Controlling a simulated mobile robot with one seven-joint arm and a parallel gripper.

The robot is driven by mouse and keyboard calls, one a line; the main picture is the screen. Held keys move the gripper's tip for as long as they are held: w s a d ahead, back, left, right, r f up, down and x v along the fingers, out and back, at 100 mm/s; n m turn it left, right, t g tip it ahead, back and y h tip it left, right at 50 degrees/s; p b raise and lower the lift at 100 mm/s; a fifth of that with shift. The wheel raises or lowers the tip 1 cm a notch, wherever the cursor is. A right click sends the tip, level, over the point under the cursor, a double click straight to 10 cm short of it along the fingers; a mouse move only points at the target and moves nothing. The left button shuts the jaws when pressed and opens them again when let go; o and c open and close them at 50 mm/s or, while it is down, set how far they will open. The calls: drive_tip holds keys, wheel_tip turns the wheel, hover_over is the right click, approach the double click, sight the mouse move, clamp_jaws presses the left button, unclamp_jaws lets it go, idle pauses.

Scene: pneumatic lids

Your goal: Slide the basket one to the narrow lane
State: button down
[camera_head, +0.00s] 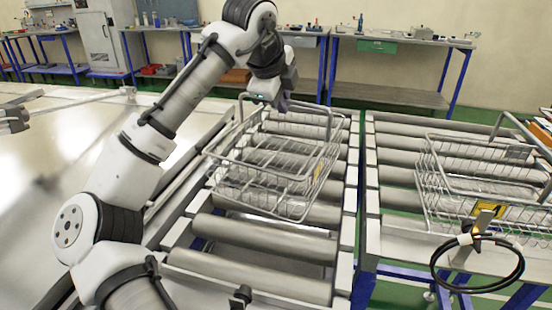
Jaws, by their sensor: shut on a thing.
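A wire basket (270,165) sits on the left roller lane (262,268), turned a little askew to the rollers. My gripper (262,99) is at the basket's far left corner, shut on its upper rim; the fingertips are small and partly hidden. A second wire basket (480,178) stands on the right roller lane (395,155), apart from my gripper. Which lane is the narrow one is not marked in view.
A gap with green floor separates the two lanes. A black cable loop (478,264) hangs at the right lane's near end. A wide metal surface (50,165) lies left. Workbenches (390,95) line the back wall. Bare rollers lie in front of the held basket.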

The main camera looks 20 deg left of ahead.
drive_tip(key=s+b, duration=0.1)
drive_tip(key=s, duration=0.7)
drive_tip(key=shift+d, duration=0.3)
idle(0.3)
drive_tip(key=shift+b, duration=0.3)
